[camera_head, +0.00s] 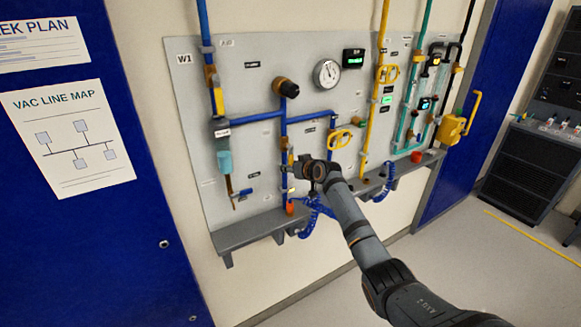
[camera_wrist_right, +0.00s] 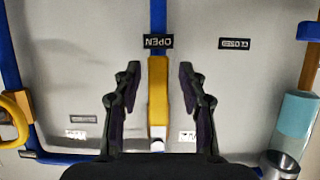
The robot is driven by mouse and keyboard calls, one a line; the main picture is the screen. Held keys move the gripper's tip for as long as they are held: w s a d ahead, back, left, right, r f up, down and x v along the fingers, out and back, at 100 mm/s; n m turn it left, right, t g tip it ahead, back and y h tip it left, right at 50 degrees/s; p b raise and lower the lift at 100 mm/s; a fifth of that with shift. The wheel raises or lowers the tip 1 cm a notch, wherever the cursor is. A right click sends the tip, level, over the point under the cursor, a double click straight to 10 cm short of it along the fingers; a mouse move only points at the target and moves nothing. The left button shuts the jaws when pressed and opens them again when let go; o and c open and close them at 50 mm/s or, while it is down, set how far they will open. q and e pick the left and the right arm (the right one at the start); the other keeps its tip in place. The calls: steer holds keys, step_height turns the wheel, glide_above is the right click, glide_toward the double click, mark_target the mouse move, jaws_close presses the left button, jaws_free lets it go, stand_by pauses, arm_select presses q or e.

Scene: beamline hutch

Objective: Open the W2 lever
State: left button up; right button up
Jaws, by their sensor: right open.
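A yellow lever (camera_wrist_right: 157,100) lies in line with a blue vertical pipe (camera_wrist_right: 157,15) in the right wrist view. An OPEN label (camera_wrist_right: 157,41), upside down in this view, is at its far end, and another dark label (camera_wrist_right: 236,43) is off to the right. My right gripper (camera_wrist_right: 153,85) is open, one finger on each side of the lever, with gaps showing on both sides. In the head view the lever (camera_head: 290,158) is a small yellow strip, and my right wrist hides most of the gripper. No W2 tag is readable. My left gripper is not in view.
The grey panel (camera_head: 255,90) carries a gauge (camera_head: 327,73), a yellow handwheel (camera_head: 340,138), a teal cylinder (camera_head: 224,160) and several pipes. A grey ledge (camera_head: 245,229) with coiled blue hoses (camera_head: 310,218) runs below. Open floor lies right of my arm.

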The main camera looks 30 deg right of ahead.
steer(key=shift+s+d, duration=0.1)
steer(key=shift+s, duration=0.1)
steer(key=a+v, duration=0.1)
steer(key=v, duration=1)
steer(key=shift+s+d+r, duration=0.15)
steer(key=shift+s+d, duration=0.15)
steer(key=shift+d, duration=0.1)
